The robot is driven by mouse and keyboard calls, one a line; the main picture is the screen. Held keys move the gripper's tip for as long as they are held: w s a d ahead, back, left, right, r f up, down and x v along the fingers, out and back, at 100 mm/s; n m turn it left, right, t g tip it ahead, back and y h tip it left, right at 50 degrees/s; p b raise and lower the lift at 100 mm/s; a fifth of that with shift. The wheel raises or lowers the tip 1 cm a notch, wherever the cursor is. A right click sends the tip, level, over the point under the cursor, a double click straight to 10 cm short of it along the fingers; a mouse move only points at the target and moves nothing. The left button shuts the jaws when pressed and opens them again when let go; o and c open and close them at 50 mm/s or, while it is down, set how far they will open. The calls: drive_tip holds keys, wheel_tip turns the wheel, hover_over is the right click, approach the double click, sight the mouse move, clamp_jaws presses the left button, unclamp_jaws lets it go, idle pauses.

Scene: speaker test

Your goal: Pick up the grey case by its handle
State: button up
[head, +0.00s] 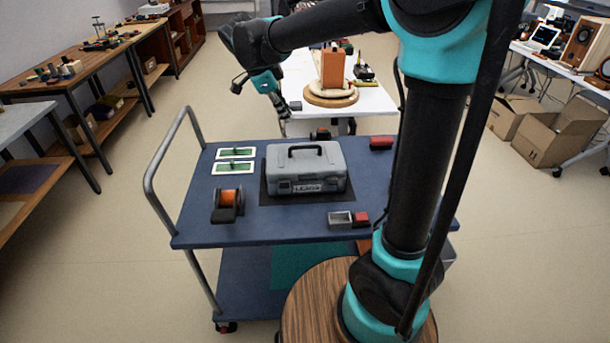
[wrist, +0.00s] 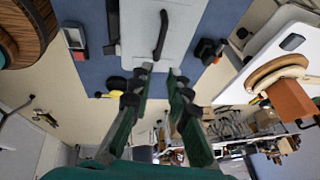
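The grey case (head: 306,170) lies closed on a dark mat (head: 266,187) on the top of the blue cart (head: 190,218). Its black handle (head: 305,149) shows on its upper side. In the head view my gripper (head: 284,130) is at the cart's far edge, behind and left of the case. In the wrist view my gripper (wrist: 162,68) has its two fingers apart with nothing between them. The case (wrist: 183,27) and its handle (wrist: 161,34) lie just beyond the fingertips there. The fingers do not appear to touch the handle.
On the cart are an orange-black spool (head: 228,203), two framed cards (head: 235,160), a small grey box (head: 340,220), and red blocks (head: 381,143). The cart's rail (head: 152,190) rises at left. A white table (head: 375,98) with a wooden stand (head: 331,95) is behind. Open floor lies left.

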sight(306, 147)
drive_tip(key=x, duration=1.6)
drive_tip(key=shift+w+d+f, duration=0.1)
drive_tip(key=shift+f, duration=0.2)
clamp_jaws()
